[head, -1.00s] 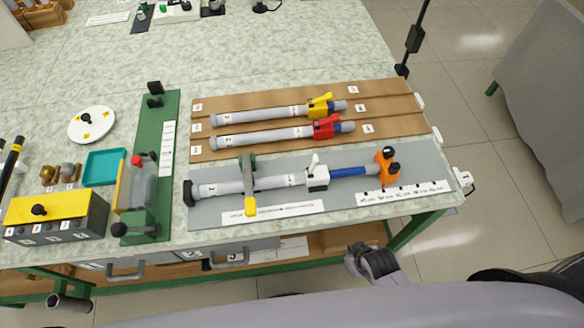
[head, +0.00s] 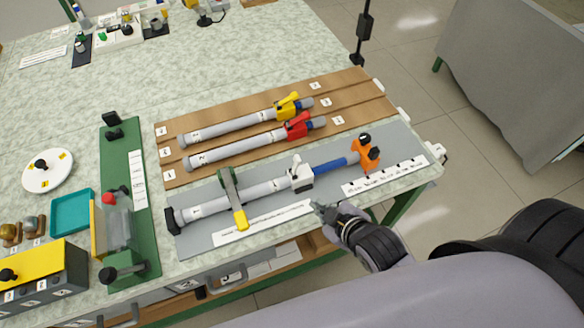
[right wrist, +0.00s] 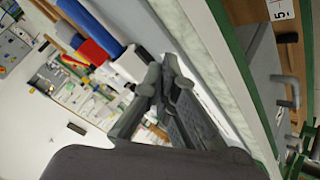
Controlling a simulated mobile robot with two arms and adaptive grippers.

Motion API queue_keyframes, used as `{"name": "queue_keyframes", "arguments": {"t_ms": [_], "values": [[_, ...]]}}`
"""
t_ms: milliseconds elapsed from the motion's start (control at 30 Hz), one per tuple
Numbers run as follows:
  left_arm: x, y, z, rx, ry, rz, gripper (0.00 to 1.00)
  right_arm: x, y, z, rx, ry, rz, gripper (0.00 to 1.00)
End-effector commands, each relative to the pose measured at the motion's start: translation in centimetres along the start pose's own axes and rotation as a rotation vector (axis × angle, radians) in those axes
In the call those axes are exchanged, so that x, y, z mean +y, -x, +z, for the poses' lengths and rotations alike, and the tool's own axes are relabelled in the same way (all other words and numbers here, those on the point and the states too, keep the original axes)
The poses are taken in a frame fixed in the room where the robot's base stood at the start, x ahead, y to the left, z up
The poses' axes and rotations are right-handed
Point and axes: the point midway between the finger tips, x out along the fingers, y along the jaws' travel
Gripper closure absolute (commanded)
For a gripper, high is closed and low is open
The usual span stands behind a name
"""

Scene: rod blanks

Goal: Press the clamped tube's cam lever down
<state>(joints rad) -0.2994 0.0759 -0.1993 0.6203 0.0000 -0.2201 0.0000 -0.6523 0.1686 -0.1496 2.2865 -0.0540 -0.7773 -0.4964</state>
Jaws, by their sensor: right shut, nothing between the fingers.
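The clamped tube (head: 256,191) lies on a grey plate (head: 205,241) at the front of the bench. It is grey with a blue inner rod (head: 330,167) and a white cam collar (head: 301,181) whose small white lever (head: 296,160) sticks up. A clamp with a yellow handle (head: 240,218) crosses the grey tube, and an orange piece (head: 366,152) holds the blue end. My right gripper (head: 318,207) is shut and empty, at the plate's front edge, in front of the white collar and apart from it. Its closed fingers also show in the right wrist view (right wrist: 160,72). My left gripper is not in view.
Behind lies a brown board (head: 220,115) with two more grey tubes, one with a yellow lever (head: 288,102), one with a red lever (head: 297,125). A green fixture (head: 117,180), a teal tray (head: 53,223) and a yellow-topped box (head: 45,265) stand at left.

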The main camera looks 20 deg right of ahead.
Motion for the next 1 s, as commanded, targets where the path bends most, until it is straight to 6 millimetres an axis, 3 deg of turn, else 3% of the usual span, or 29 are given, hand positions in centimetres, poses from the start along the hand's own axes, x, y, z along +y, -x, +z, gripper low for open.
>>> {"name": "queue_keyframes", "arguments": {"t_ms": [333,600,1000], "values": [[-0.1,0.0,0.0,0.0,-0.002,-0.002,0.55,0.3,-0.1,-3.1,0.274,0.354,0.179,1.0],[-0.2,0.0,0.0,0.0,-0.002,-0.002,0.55,-0.4,2.4,-5.5,0.492,0.645,0.393,1.0],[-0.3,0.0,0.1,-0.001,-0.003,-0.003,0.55,-1.1,5.1,-6.7,0.618,0.81,0.563,1.0]]}}
